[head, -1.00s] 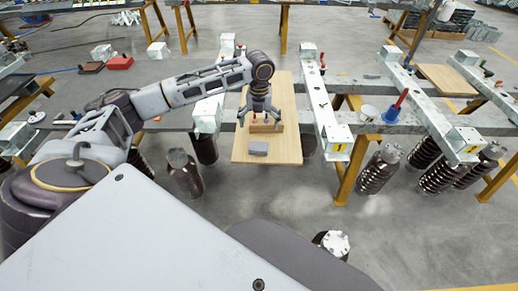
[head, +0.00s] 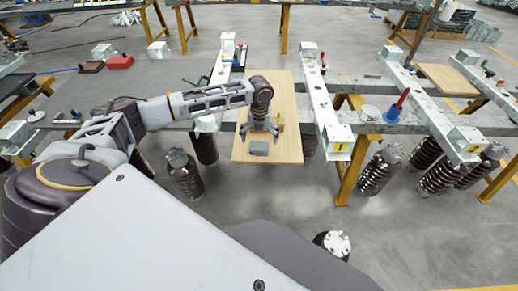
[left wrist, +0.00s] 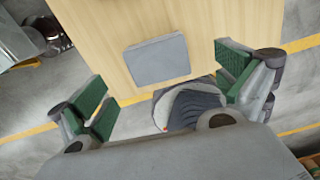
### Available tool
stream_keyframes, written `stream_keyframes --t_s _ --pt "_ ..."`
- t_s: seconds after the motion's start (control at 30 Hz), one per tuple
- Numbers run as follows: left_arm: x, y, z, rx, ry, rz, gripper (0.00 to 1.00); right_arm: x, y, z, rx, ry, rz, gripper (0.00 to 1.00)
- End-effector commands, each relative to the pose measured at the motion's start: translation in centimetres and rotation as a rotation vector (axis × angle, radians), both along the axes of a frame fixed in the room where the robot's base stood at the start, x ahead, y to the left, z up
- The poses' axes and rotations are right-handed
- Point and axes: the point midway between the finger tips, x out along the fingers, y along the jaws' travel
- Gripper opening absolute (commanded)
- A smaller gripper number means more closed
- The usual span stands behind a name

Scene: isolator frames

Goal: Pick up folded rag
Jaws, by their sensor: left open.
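The folded rag (head: 259,148) is a small flat grey block lying on the wooden board (head: 286,95), near its front edge. In the left wrist view the rag (left wrist: 158,61) lies flat on the board, ahead of and roughly between the fingers. My left gripper (head: 259,133) points down over the board just behind the rag. In the left wrist view my left gripper (left wrist: 165,95) has its green-padded fingers wide apart with nothing between them. It does not touch the rag. My right gripper is not seen.
Pale metal beams (head: 318,95) flank the board. The board's front part around the rag is clear.

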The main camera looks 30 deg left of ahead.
Motion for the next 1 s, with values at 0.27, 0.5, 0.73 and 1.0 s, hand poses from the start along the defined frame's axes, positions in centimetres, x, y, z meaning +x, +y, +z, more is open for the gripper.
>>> stream_keyframes --t_s 0.27,0.5,0.73,1.0 --pt "0.0 0.0 -0.2 0.001 0.0 0.0 1.0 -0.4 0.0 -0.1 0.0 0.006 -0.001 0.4" --pt "0.0 0.2 -2.1 0.001 0.002 0.001 1.0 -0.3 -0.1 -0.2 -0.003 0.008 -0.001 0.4" --pt "0.0 0.3 -4.5 0.0 0.001 0.001 1.0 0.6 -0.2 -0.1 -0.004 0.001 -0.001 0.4" --pt "0.0 0.3 -5.2 0.001 0.0 0.0 1.0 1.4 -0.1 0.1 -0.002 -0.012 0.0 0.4"
